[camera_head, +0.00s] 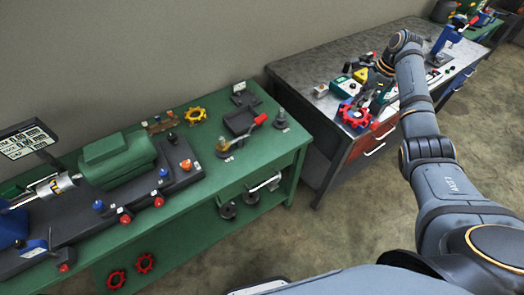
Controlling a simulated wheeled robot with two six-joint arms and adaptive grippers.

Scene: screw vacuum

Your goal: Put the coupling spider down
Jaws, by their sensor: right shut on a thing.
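A red, toothed coupling spider (354,117) is at the near left corner of the grey workbench, on the right side of the head view. My right gripper (367,104) reaches down over that corner and is shut on the red spider's side. The fingertips are small and partly hidden in the clutter, and I cannot tell whether the spider touches the bench top. Two more red spiders, one at the left (116,278) and one at the right (144,263), are low on the green bench's front side. My left gripper is out of view.
The green bench (215,180) carries a green motor (118,158), a dark tray (239,122) and a red-handled tool (257,122). The grey workbench (320,70) has several small parts near my gripper and a blue press (442,42). A floor gap separates the benches.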

